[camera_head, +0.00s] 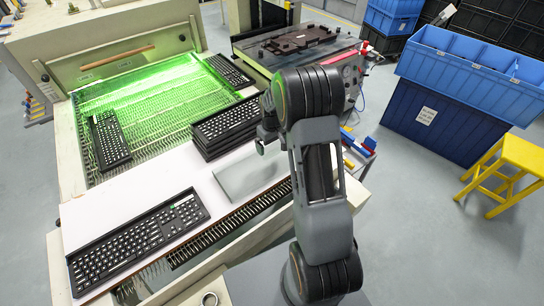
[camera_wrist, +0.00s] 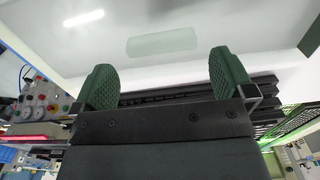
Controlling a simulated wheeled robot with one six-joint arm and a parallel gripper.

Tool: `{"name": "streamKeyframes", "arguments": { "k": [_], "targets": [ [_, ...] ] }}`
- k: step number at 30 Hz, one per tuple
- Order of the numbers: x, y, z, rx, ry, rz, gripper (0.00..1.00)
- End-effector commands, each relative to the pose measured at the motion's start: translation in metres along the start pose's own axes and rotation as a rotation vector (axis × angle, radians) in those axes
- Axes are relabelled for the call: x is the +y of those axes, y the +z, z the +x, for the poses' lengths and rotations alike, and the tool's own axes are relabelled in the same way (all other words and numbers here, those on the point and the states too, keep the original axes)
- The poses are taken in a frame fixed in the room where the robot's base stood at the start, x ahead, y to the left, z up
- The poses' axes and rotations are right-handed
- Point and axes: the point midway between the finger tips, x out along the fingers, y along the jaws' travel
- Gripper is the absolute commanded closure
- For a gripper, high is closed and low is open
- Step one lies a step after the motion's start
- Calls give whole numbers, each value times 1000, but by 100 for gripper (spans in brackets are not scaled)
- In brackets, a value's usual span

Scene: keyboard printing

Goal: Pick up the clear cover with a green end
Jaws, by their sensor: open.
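A clear, greyish sheet-like cover (camera_head: 240,178) lies on the white tabletop (camera_head: 150,188) in the head view, right of its middle. Its green end is not distinct there, and my arm hides part of its right side. In the wrist view a pale greenish rectangle (camera_wrist: 162,42) shows on the white surface, beyond and between the fingertips; I cannot tell whether it is the cover's end. My gripper (camera_wrist: 164,72) has its two dark green fingers wide apart with nothing between them. In the head view my gripper (camera_head: 264,142) is above the cover's far edge.
A stack of black keyboards (camera_head: 225,125) stands just behind the cover. Another keyboard (camera_head: 135,242) lies at the table's front left. One more keyboard (camera_head: 110,140) is on the green-lit mesh bed (camera_head: 155,110). Blue crates (camera_head: 440,125) and a yellow stool (camera_head: 508,165) stand at right.

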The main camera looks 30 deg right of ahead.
Motion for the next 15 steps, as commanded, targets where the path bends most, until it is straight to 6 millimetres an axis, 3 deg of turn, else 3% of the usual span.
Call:
{"name": "streamKeyframes", "arguments": {
  "k": [7, 15],
  "targets": [
    [-2, 1, 32, -3, -1, 0, 0],
    [-1, 1, 43, 0, 0, 0, 0]
  ]
}}
